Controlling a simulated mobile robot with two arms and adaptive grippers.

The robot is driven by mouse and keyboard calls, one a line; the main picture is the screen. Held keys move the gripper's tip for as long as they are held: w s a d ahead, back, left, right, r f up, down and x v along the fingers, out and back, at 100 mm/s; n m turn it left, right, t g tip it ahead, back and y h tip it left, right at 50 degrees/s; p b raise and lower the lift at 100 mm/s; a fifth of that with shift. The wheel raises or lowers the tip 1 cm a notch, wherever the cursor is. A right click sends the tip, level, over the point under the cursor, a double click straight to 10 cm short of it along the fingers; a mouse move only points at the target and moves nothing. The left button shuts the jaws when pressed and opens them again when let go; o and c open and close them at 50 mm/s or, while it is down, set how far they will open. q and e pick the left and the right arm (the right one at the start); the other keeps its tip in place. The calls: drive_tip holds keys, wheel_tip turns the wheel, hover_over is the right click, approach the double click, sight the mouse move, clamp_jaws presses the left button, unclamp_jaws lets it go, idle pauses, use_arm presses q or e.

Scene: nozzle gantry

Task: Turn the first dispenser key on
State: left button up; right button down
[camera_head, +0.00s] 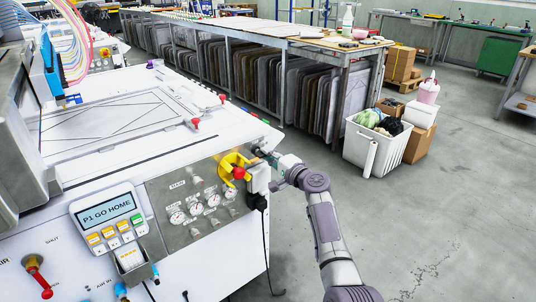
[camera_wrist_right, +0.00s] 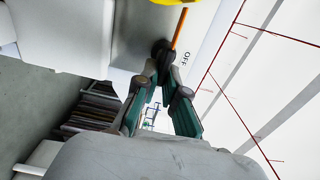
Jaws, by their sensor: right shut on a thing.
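A small dark round knob (camera_wrist_right: 162,49), which looks like the dispenser key, sits on a pale panel next to the word OFF. An orange line runs away from it on the panel. My right gripper (camera_wrist_right: 165,72) has its fingertips closed on this knob; the fingertips partly hide it, and I cannot tell its turn angle. In the head view my right gripper (camera_head: 270,156) is at the right front corner of the white machine (camera_head: 220,136), beside a yellow switch plate (camera_head: 226,161) with a red knob (camera_head: 239,173). My left gripper is not in view.
A grey gauge panel (camera_head: 180,192) and a keypad reading P1 GO HOME (camera_head: 109,215) are on the machine's front. A white box (camera_head: 259,179) with a black plug and hanging cable is just below my right gripper.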

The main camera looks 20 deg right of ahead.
drive_tip(key=shift+f, duration=0.15)
drive_tip(key=c, duration=1.3)
unclamp_jaws()
drive_tip(key=shift+o, duration=0.2)
drive_tip(key=shift+s, duration=0.1)
drive_tip(key=v, duration=1.2)
